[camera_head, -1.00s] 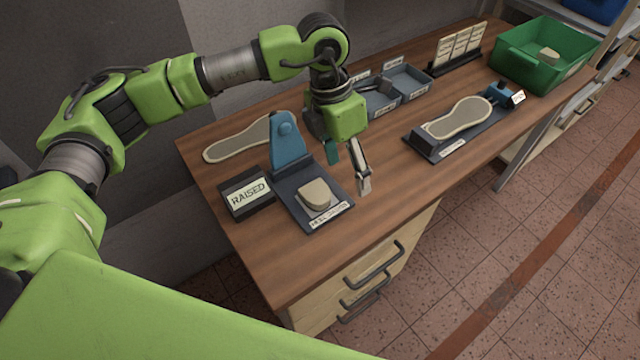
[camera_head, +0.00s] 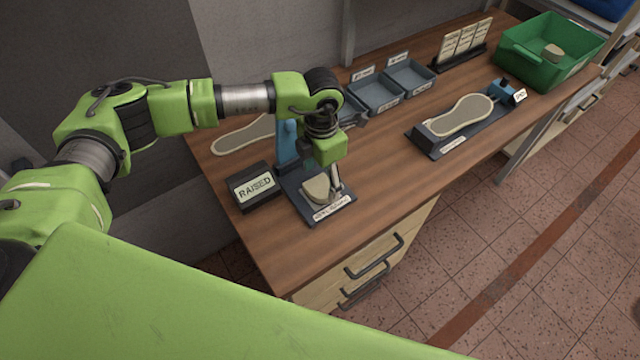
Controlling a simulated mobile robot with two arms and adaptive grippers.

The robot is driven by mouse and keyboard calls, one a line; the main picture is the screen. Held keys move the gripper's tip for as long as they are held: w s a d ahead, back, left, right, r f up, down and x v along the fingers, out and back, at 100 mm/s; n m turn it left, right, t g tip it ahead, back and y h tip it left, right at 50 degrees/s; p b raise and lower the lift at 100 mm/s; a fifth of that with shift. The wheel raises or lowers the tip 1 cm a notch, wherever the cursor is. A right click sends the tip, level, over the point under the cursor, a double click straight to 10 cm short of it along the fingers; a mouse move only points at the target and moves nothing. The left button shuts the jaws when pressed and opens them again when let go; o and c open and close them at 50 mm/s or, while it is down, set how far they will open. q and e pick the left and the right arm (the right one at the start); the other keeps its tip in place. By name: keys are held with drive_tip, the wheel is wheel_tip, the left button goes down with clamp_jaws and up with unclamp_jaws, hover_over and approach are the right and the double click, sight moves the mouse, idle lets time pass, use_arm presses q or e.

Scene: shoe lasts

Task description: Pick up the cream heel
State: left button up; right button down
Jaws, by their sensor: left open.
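The cream heel (camera_head: 315,189) lies on the dark base plate of a small stand (camera_head: 291,196) with a blue upright, behind a white label at the plate's front edge. My left gripper (camera_head: 332,186) points down at the heel's right side. One finger shows close beside the heel; the other is hidden or hard to make out. The gripper is open, and I cannot tell whether it touches the heel. My right gripper is not in view.
A dark block marked RAISED (camera_head: 254,188) stands left of the stand. A sole (camera_head: 245,134) lies behind it. Blue trays (camera_head: 376,95), a sole on a dark fixture (camera_head: 461,116) and a green bin (camera_head: 548,50) stand farther right. The table's front right is clear.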

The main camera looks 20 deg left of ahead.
sight(320, 187)
use_arm(q)
drive_tip(key=shift+f+p, duration=0.3)
drive_tip(key=shift+f, duration=1.2)
drive_tip(key=c, duration=1.2)
drive_tip(key=shift+r, duration=0.1)
